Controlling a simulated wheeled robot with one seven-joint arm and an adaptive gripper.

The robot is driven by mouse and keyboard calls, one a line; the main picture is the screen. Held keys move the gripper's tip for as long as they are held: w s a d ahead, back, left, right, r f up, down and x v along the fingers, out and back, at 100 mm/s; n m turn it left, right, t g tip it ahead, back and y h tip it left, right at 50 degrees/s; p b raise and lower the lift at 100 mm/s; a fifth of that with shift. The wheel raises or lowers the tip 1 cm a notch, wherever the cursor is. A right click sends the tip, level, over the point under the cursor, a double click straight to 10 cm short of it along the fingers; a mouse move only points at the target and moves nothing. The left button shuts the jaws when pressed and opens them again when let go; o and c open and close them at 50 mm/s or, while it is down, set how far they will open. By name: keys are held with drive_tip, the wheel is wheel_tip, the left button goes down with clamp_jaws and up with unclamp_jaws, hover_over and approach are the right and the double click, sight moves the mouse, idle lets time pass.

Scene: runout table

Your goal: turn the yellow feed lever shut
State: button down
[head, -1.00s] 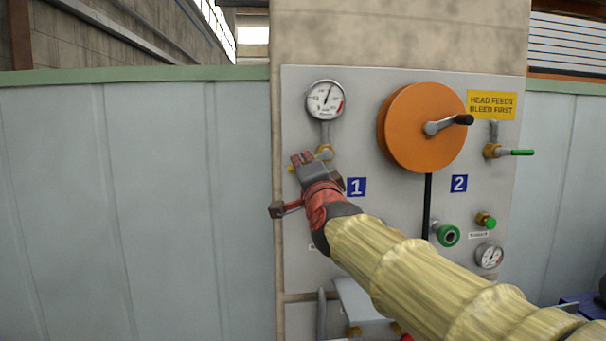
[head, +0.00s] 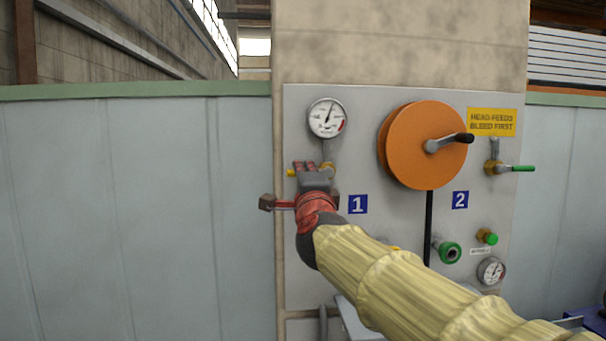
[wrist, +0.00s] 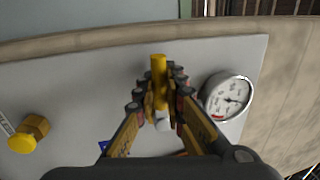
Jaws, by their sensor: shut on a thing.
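The yellow feed lever (wrist: 159,72) lies between the fingers of my gripper (wrist: 160,92) in the wrist view, with its yellow end sticking out past the fingertips. In the head view its yellow tip (head: 292,172) shows just left of my gripper (head: 306,166), and its brass valve body (head: 327,169) shows just to the right, below the left gauge. The lever points left, roughly level, away from the pipe. My gripper is shut on the lever. The middle of the lever is hidden by my fingers in the head view.
The left gauge (head: 327,118) sits close above my gripper. An orange reel (head: 420,145) with a crank stands out from the panel to the right. A green-handled valve (head: 515,168) is at the far right. A yellow-capped fitting (wrist: 24,140) shows in the wrist view.

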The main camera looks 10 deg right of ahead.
drive_tip(key=c, duration=1.8)
unclamp_jaws()
drive_tip(key=s, duration=0.4)
drive_tip(key=s+f, duration=0.1)
drive_tip(key=s, duration=0.2)
drive_tip(key=s+f, duration=0.1)
drive_tip(key=s, duration=0.3)
drive_tip(key=shift+s+f, duration=0.2)
drive_tip(key=shift+s, duration=0.15)
